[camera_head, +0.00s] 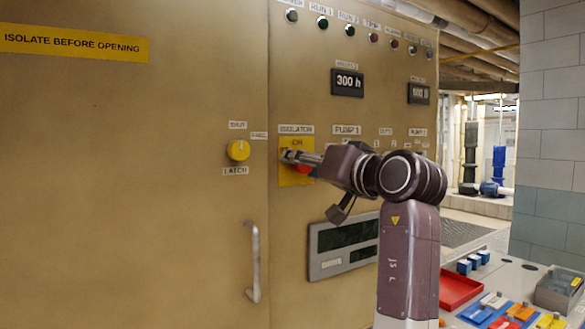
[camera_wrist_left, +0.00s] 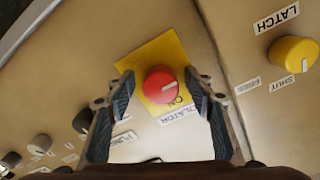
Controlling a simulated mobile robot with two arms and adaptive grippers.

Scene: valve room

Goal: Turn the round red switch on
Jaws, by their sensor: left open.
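The round red switch (camera_wrist_left: 160,84) sits on a yellow plate (camera_wrist_left: 148,62) marked ON, under the ISOLATOR label. My left gripper (camera_wrist_left: 159,80) is open, with one finger on each side of the red switch. I cannot tell if the fingers touch it. A small pale mark shows on the switch face near the ON lettering; its exact angle is hard to read. In the head view my left gripper (camera_head: 291,157) is at the yellow plate (camera_head: 296,180) and hides most of the red switch (camera_head: 304,169). My right gripper is not in view.
A yellow LATCH knob (camera_head: 238,150) is left of the plate, with a door handle (camera_head: 253,262) below. Small lamps and hour displays (camera_head: 347,82) are above. A red tray (camera_head: 459,289) and a grey bin (camera_head: 559,289) are at the lower right.

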